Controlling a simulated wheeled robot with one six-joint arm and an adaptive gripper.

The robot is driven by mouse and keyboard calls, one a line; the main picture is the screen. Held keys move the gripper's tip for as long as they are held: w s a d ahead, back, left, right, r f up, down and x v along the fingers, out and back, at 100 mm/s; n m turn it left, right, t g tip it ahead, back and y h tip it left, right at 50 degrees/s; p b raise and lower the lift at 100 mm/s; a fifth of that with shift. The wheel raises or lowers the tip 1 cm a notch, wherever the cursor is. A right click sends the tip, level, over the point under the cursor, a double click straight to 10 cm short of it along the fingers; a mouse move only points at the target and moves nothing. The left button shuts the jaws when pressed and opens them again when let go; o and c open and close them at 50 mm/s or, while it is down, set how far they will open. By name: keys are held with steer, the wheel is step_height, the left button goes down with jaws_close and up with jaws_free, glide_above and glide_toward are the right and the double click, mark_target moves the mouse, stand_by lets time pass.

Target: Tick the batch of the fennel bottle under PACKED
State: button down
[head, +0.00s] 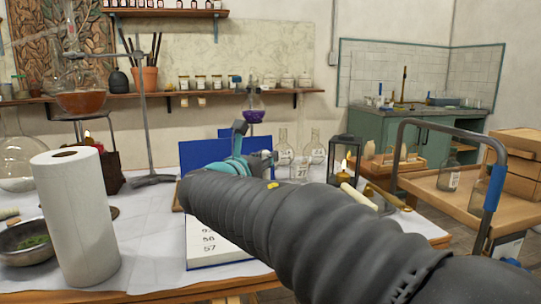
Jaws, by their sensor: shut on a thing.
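A white sheet or board (207,257) with a blue lower edge lies on the table, left of centre. Printed numbers, among them 56 and 57, show down one column. My dark sleeved arm covers the rest, and no PACKED heading is visible. Several clear bottles (284,150) with small labels stand behind my arm. A labelled bottle (449,172) stands on the wooden trolley at the right.
A paper towel roll (78,220) and a metal bowl (28,245) stand at the table's left. Upright blue panels (206,153) rise behind the sheet. A lantern (345,160) and candle stand right of the bottles. The trolley's metal handle (445,124) rises at the right.

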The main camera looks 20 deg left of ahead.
mark_target(269, 168)
steer(key=shift+w+d+f+b, duration=0.1)
steer(key=shift+d+f+b, duration=0.1)
steer(key=shift+f+b, duration=2)
steer(key=shift+f, duration=0.4)
steer(key=shift+f, duration=0.3)
steer(key=shift+s+d, duration=0.25)
steer(key=shift+d, duration=0.15)
stand_by(0.5)
steer(key=shift+w+p, duration=0.75)
steer(key=shift+w, duration=0.15)
stand_by(2.0)
steer(key=shift+r+p, duration=1.45)
steer(key=shift+r, duration=1.6)
